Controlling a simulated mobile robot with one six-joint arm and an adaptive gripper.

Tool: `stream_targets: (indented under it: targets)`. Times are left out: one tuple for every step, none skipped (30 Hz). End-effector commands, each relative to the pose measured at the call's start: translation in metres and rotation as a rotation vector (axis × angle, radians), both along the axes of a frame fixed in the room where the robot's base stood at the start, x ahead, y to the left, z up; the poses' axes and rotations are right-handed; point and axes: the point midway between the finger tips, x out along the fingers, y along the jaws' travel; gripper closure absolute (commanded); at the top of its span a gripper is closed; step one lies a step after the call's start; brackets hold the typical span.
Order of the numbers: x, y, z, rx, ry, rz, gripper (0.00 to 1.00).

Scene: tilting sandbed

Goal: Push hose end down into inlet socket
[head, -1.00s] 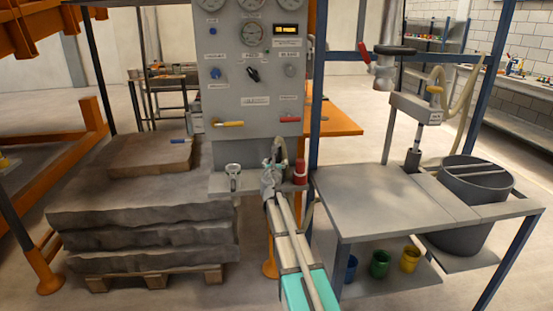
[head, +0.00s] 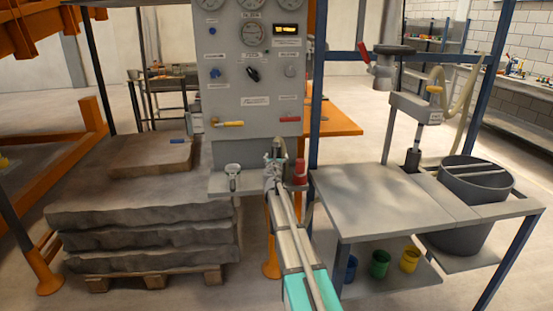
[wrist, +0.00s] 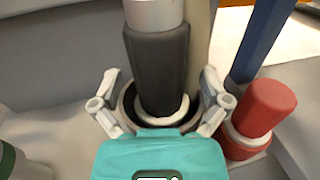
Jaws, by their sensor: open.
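The hose end is a dark ribbed grip (wrist: 158,65) below a grey metal sleeve, with a pale ring at its foot. It stands nearly upright in the wrist view, its foot within the dark round rim of the inlet socket (wrist: 128,100). How deep it sits cannot be told. My gripper (wrist: 160,97) is open, with one finger on each side of the hose end and a gap on both sides. In the head view my gripper (head: 273,164) is at the small shelf under the grey panel and hides most of the socket.
A red plug (wrist: 266,108) stands close to the right finger; it also shows in the head view (head: 300,168). A blue post (wrist: 262,42) rises behind it. A small fitting (head: 233,176) is on the shelf's left. A grey bench (head: 385,196) stands to the right.

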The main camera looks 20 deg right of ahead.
Motion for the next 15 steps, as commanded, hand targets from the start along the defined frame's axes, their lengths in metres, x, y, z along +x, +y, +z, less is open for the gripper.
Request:
stream_targets:
  targets:
    - [-0.0001,0.0002,0.0,0.0,0.0,0.0,0.04]
    - [-0.0001,0.0002,0.0,0.0,0.0,0.0,0.04]
    - [-0.0001,0.0002,0.0,0.0,0.0,0.0,0.04]
    - [-0.0001,0.0002,0.0,0.0,0.0,0.0,0.04]
    - [-0.0002,0.0002,0.0,0.0,0.0,0.0,0.04]
    - [-0.0002,0.0003,0.0,0.0,0.0,0.0,0.04]
    - [-0.0002,0.0003,0.0,0.0,0.0,0.0,0.04]
    - [-0.0002,0.0003,0.0,0.0,0.0,0.0,0.04]
    - [-0.0002,0.0003,0.0,0.0,0.0,0.0,0.04]
    - [-0.0002,0.0003,0.0,0.0,0.0,0.0,0.04]
    - [-0.0002,0.0005,0.0,0.0,0.0,0.0,0.04]
    - [-0.0002,0.0005,0.0,0.0,0.0,0.0,0.12]
    - [-0.0002,0.0005,0.0,0.0,0.0,0.0,0.17]
    - [-0.0002,0.0005,0.0,0.0,0.0,0.0,0.23]
    - [-0.0002,0.0005,0.0,0.0,0.0,0.0,0.3]
